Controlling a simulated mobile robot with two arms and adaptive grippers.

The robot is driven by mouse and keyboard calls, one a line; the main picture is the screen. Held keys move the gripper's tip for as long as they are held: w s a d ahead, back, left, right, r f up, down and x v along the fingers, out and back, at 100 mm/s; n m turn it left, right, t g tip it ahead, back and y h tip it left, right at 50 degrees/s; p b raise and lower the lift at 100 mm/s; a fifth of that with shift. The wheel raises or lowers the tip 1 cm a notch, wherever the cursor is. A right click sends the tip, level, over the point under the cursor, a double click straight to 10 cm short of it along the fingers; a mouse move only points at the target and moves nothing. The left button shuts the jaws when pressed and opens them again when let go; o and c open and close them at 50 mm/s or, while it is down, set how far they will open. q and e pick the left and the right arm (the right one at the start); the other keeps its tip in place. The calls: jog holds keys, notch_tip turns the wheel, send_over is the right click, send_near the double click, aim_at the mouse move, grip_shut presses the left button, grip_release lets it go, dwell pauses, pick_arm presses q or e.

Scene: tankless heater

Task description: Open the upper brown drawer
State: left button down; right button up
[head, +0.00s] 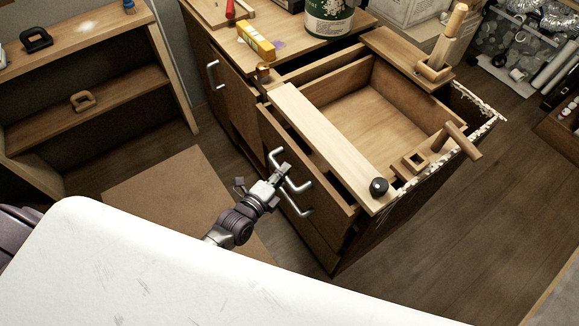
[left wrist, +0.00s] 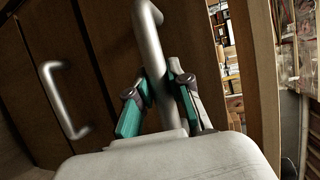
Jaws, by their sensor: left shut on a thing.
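The upper brown drawer's front (head: 313,168) is on the near side of the wooden cabinet in the head view. A dark gap shows behind its top edge, below the pale plank. Its silver bar handle (head: 302,188) also shows in the left wrist view (left wrist: 151,45). My left gripper (head: 281,174) is at this handle and shut on it. In the left wrist view its two green-padded fingers (left wrist: 160,98) are on either side of the bar. The fingertips' contact is partly hidden. My right gripper is not in view.
A second silver handle (head: 296,209) sits just below. A pale plank (head: 325,145) with a black knob (head: 379,187) lies across the open cabinet top. A wooden shelf (head: 110,95) stands at the left. A white surface (head: 200,270) fills the foreground.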

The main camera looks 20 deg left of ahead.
pick_arm(q)
jog(key=s+a+p, duration=0.4)
jog(key=s+a, duration=1)
jog(key=s, duration=0.4)
jog(key=shift+s+a, duration=0.4)
jog(key=c, duration=1.1)
grip_release()
jog(key=shift+o, duration=0.2)
jog(key=shift+s, duration=0.1)
jog(key=v, duration=1.1)
jog(key=shift+s, duration=0.4)
jog(key=shift+a, duration=0.1)
